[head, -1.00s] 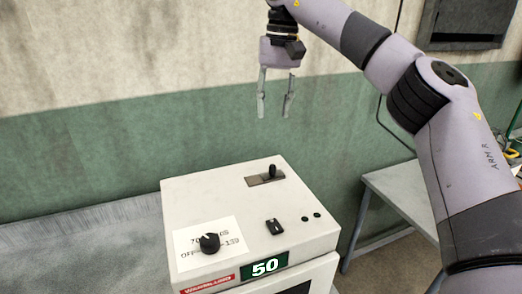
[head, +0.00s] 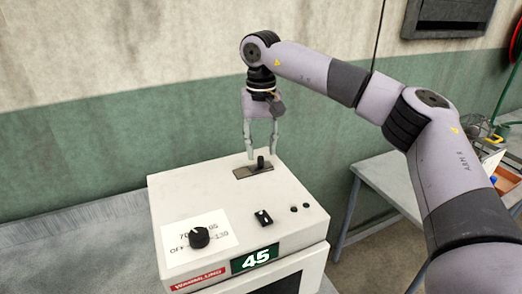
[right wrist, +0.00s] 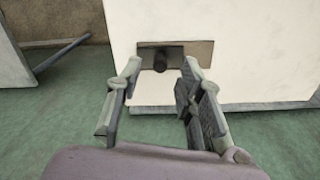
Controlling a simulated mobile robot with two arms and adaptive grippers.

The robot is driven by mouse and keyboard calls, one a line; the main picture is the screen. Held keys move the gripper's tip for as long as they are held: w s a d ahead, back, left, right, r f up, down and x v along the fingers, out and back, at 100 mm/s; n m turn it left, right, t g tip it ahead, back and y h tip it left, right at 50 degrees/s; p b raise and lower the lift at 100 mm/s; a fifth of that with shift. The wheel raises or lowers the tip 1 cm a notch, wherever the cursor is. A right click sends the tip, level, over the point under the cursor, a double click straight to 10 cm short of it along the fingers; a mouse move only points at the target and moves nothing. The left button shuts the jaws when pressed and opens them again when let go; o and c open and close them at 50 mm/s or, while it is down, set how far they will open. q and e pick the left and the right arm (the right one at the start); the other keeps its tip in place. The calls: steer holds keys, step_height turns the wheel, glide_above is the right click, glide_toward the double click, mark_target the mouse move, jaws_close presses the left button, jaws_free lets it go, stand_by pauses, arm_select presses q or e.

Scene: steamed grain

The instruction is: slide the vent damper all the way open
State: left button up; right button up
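The knob stands right of the slot's middle in the head view. My right gripper (head: 261,154) is open and points down just above the knob. In the right wrist view its open fingers (right wrist: 162,76) flank the knob's line with space on both sides; I cannot tell whether either touches it. My left gripper is not in view.
A grey table (head: 385,175) stands to the right. The green and beige wall (head: 110,140) rises close behind the unit.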

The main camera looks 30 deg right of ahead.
mark_target(261, 162)
steer(key=shift+w+f, duration=0.1)
steer(key=shift+f, duration=1.2)
steer(key=shift+c, duration=0.4)
jaws_close()
